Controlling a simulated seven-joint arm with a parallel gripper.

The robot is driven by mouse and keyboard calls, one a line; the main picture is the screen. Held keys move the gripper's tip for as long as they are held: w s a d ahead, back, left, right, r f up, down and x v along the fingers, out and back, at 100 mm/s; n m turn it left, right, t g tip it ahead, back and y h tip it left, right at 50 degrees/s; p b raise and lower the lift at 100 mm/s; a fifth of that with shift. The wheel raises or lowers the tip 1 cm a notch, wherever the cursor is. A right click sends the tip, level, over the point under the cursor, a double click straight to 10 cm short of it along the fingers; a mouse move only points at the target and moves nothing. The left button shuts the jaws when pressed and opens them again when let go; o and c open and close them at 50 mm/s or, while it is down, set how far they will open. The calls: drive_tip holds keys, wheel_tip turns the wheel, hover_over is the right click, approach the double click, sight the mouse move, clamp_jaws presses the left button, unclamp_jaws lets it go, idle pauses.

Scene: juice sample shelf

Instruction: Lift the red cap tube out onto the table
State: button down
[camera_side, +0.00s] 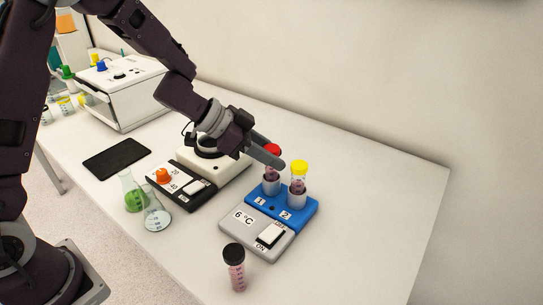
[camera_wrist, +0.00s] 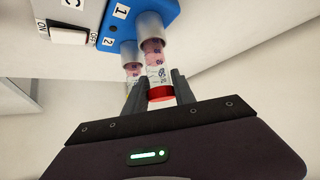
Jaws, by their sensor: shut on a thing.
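The red cap tube (camera_side: 273,151) stands upright in slot 1 of the blue two-slot holder (camera_side: 309,212), with its lower part hidden inside the metal sleeve. My gripper (camera_side: 274,157) is shut on it at the red cap. In the wrist view my gripper (camera_wrist: 161,90) has a finger on each side of the red cap (camera_wrist: 161,94), and the clear tube with pink content reaches into the sleeve. A yellow cap tube (camera_side: 299,174) stands in slot 2, close beside it.
A black cap tube (camera_side: 234,268) stands on the table in front of the grey cooler base (camera_side: 240,236). The table (camera_side: 375,215) is clear to the right.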

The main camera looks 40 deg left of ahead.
drive_tip(key=shift+r, duration=0.1)
drive_tip(key=shift+r, duration=2.3)
drive_tip(key=s+a+r+m+g+h, duration=0.1)
drive_tip(key=s+a+m+g, duration=0.2)
drive_tip(key=s, duration=0.7)
drive_tip(key=s+a+m+g+h, duration=0.15)
drive_tip(key=s+m+g, duration=0.35)
drive_tip(key=s, duration=0.6)
drive_tip(key=shift+m+t, duration=0.5)
drive_tip(key=f, duration=0.9)
drive_tip(key=shift+s+f, duration=0.25)
drive_tip(key=shift+f, duration=0.05)
